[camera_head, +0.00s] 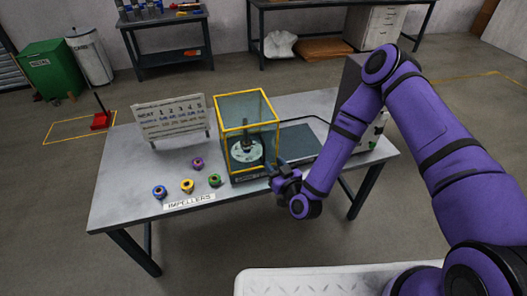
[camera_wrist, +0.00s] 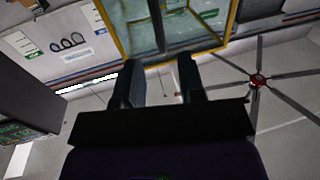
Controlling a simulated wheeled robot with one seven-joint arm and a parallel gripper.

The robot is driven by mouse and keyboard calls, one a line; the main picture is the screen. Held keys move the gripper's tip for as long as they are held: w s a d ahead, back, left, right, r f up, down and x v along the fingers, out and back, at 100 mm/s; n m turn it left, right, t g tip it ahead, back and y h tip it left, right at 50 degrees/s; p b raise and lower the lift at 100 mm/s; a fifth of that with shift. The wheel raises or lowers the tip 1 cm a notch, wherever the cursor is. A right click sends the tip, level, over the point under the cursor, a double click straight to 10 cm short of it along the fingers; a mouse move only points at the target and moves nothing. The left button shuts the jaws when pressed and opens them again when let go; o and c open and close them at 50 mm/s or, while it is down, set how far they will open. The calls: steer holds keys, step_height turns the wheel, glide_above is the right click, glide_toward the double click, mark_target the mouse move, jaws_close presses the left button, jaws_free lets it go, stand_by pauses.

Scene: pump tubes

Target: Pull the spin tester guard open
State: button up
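The spin tester guard (camera_head: 247,112) is a clear box with a yellow frame. It stands at the middle of the table, around a pale disc with a dark spindle (camera_head: 246,150) on a dark base (camera_head: 247,179). My gripper (camera_head: 272,167) is at the guard's lower front right corner; whether it touches cannot be told there. In the wrist view, the two fingers of my gripper (camera_wrist: 158,75) are apart with nothing between them. The yellow-framed guard (camera_wrist: 122,35) is just beyond them, and a dark upright bar (camera_wrist: 157,22) shows in line with the gap.
Several coloured impellers (camera_head: 186,186) lie left of the tester, behind an "IMPELLERS" label (camera_head: 189,201). A numbered board (camera_head: 171,118) stands at the back left of the table (camera_head: 125,190). A dark flat panel (camera_head: 298,143) lies right of the guard. The table's front left is clear.

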mark_target(264, 151)
steer(key=x, duration=0.7)
steer(key=shift+w+a, duration=0.15)
steer(key=shift+w, duration=0.15)
jaws_close()
